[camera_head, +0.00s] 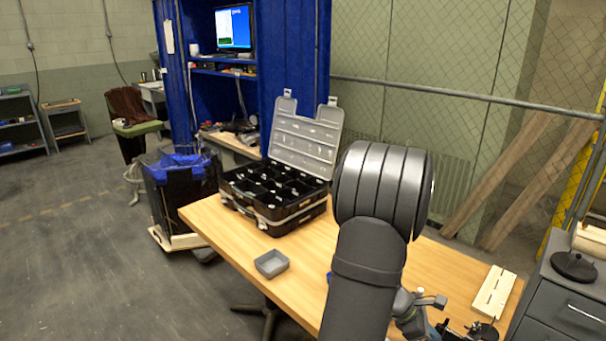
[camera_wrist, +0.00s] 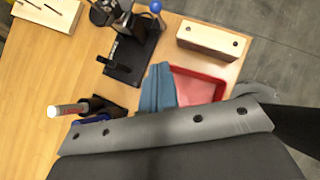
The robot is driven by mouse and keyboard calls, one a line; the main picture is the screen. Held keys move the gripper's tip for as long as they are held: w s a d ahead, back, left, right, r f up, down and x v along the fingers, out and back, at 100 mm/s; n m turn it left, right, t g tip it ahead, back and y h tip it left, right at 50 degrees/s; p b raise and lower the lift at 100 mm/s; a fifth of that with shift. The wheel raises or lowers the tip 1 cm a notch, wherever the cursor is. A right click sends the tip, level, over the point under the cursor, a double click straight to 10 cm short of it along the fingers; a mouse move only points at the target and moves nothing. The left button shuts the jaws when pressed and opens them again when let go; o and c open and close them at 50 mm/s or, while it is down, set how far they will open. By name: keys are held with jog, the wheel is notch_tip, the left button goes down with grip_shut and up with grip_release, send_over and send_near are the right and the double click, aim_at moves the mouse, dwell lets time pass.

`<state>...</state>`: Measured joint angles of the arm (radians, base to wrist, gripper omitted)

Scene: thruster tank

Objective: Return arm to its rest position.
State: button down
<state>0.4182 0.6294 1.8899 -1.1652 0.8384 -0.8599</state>
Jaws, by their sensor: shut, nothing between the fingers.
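My arm rises from the bottom of the head view, its dark grey links covering the middle of the wooden workbench (camera_head: 222,222). My gripper (camera_wrist: 165,130) spans the bottom of the wrist view as a grey bar with dark holes. It is shut, with nothing held, and appears above the bench. Its fingertips are not clear in the head view, where my arm hides much of the bench.
A black organizer case (camera_head: 290,224) with its lid open stands at the bench's back, near a small grey bin (camera_head: 271,263). The wrist view shows a red tray (camera_wrist: 205,88), blue cloth (camera_wrist: 160,88), drilled wooden block (camera_wrist: 212,41) and black lever fixture (camera_wrist: 130,62). A grey cabinet (camera_head: 560,300) stands right.

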jog(key=v, duration=0.5)
jog(key=shift+a+r, duration=0.25)
jog(key=shift+a, duration=0.05)
jog(key=c, duration=2.2)
grip_release()
jog(key=c, duration=1.1)
grip_release()
jog(key=shift+w, duration=0.1)
jog(key=o, duration=0.4)
jog(key=shift+d, duration=0.15)
jog(key=o, duration=0.7)
jog(key=d+m, duration=0.1)
jog(key=d+r+g+y, duration=0.1)
jog(key=d, duration=0.1)
jog(key=shift+r+m, duration=0.25)
jog(key=shift+m, duration=0.15)
jog(key=w+d+r+m+t+y, duration=0.25)
jog(key=d+r+m+y, duration=0.4)
jog(key=d+r, duration=0.65)
jog(key=shift+n+y, duration=0.55)
jog(key=shift+n, duration=0.3)
jog(key=f, duration=1)
jog(key=shift+s+d+f, duration=0.3)
jog(key=shift+s+f, duration=0.1)
